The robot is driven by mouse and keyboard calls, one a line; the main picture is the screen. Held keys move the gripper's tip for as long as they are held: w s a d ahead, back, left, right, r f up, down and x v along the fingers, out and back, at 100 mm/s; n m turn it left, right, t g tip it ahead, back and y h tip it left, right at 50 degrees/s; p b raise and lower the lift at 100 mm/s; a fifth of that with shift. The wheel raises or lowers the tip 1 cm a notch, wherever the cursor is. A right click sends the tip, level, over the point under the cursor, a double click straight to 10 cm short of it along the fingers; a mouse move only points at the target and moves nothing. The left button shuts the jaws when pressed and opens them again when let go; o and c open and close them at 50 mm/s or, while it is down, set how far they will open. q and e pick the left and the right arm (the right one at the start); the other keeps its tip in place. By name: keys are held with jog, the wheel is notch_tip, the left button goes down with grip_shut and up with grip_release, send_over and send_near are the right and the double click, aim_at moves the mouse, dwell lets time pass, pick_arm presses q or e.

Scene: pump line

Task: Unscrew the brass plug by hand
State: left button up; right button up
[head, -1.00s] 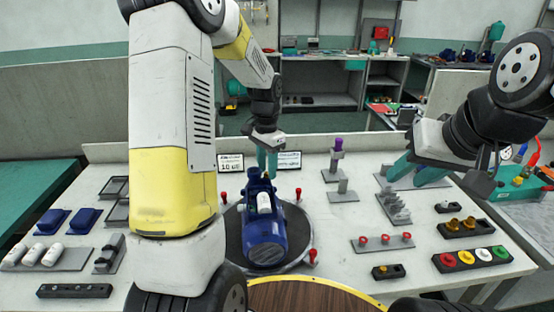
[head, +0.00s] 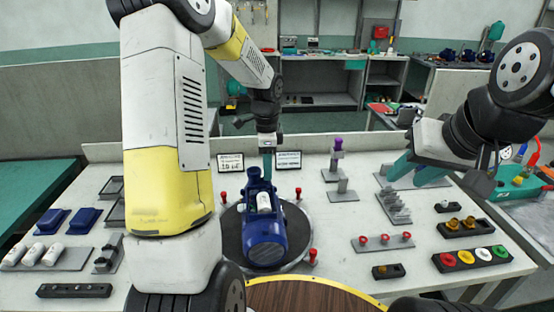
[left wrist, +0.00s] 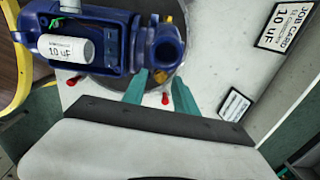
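The blue pump (head: 264,230) stands on a dark round turntable (head: 232,245), with a white capacitor (head: 264,203) on its top. It also shows in the left wrist view (left wrist: 112,45), with its round port (left wrist: 168,52) near my fingers. My left gripper (head: 267,168) is at the pump's far end, pointing down. My right gripper (head: 414,172) is open and empty over the right of the bench.
Brass pieces (head: 461,224) sit in a dark holder at right. Red-topped pins (head: 312,256) stand around the turntable. Red knobs (head: 383,239) and coloured rings (head: 475,256) are at right. White capacitors (head: 33,255) and blue covers (head: 70,220) lie at left.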

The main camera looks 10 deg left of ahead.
pick_arm(q)
grip_shut()
jog(key=shift+n, duration=1.4)
jog(key=shift+n, duration=1.5)
jog(key=n, duration=0.2)
jog(key=shift+n, duration=0.4)
